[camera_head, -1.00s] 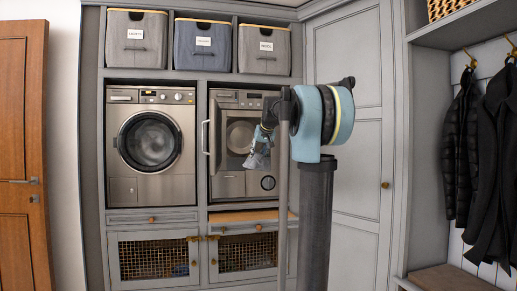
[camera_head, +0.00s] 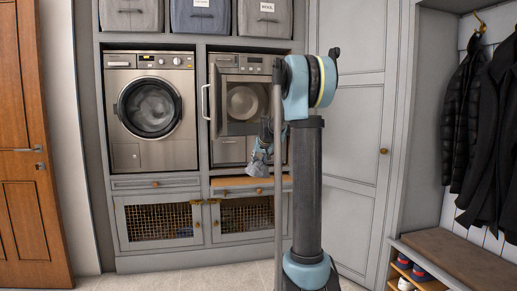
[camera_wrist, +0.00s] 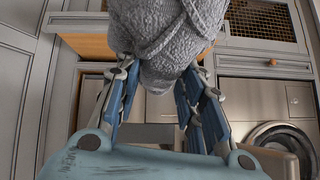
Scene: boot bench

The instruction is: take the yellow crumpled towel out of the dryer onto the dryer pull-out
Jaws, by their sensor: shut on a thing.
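My gripper (camera_head: 259,165) is in front of the lower part of the dryer (camera_head: 228,152), near the wooden pull-out (camera_head: 228,182). In the wrist view my gripper (camera_wrist: 157,85) is shut on a crumpled towel (camera_wrist: 185,25), which looks grey, not yellow. The towel hangs beyond the fingers and covers much of that view's top. The pull-out (camera_wrist: 85,45) shows behind it; I cannot tell whether they touch. The dryer's handle (camera_head: 205,103) stands out at its left. My arm hides the dryer's right side. No yellow towel shows.
A washer (camera_head: 150,105) stands left of the dryer. Cabinets with mesh doors (camera_head: 157,221) lie below. A tall grey cabinet (camera_head: 347,130) stands at right, with coats (camera_head: 487,125) and a bench (camera_head: 455,255) beyond. The floor (camera_head: 190,275) in front is clear.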

